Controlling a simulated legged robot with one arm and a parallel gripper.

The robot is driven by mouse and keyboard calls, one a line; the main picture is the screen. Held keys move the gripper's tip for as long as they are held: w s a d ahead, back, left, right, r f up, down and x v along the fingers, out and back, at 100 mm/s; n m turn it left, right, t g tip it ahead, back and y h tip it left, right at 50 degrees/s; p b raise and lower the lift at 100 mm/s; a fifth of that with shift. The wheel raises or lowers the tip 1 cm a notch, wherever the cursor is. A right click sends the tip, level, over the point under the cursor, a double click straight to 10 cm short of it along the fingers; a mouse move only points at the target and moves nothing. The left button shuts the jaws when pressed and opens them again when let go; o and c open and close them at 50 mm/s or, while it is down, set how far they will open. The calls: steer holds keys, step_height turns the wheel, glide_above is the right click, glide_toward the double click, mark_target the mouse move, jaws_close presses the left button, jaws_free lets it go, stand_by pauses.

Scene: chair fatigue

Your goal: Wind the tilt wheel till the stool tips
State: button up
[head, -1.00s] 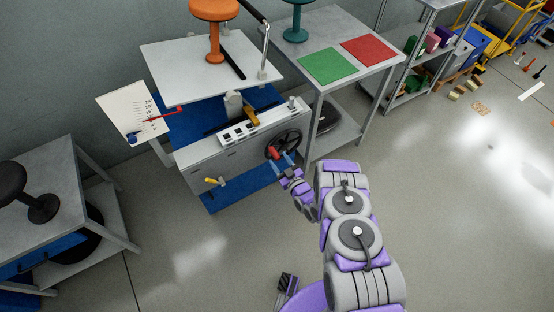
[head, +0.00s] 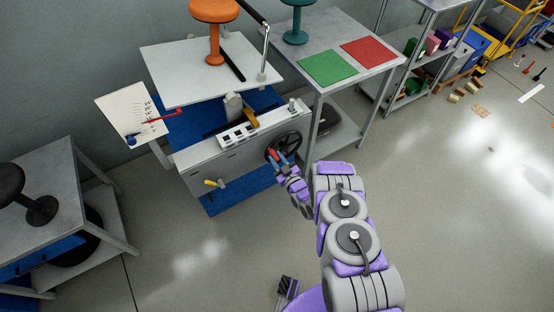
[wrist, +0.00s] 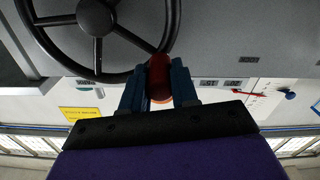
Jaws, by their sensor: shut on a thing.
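The tilt wheel (head: 297,139) is a dark spoked handwheel on the right end of the grey test bench's front panel; its rim and hub also show in the wrist view (wrist: 97,17). A red crank knob (wrist: 158,68) stands on its rim. My gripper (wrist: 158,88) is shut around this knob, with a blue finger on each side; in the head view my gripper (head: 279,158) reaches the wheel's lower left. The orange stool (head: 214,12) stands upright on the white platform (head: 180,70) above the bench. I cannot see a clear tilt.
A white scale board (head: 122,112) with a red pointer (head: 160,117) is at the bench's left. A yellow-handled lever (head: 212,183) sticks out low on the front. A table with green (head: 327,66) and red mats stands right. A black stool (head: 38,207) is on the left table.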

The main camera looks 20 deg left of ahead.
jaws_close()
steer(key=shift+w+d+r+m+p, duration=0.2)
steer(key=shift+w+r+m+p, duration=0.15)
steer(key=shift+m, duration=0.3)
steer(key=shift+w+d+r+m+p, duration=0.1)
steer(key=shift+d+r+m+p, duration=0.25)
steer(key=shift+m, duration=0.3)
steer(key=shift+a, duration=0.15)
steer(key=o, duration=0.8)
jaws_free()
steer(key=p+v, duration=0.4)
steer(key=v, duration=1.3)
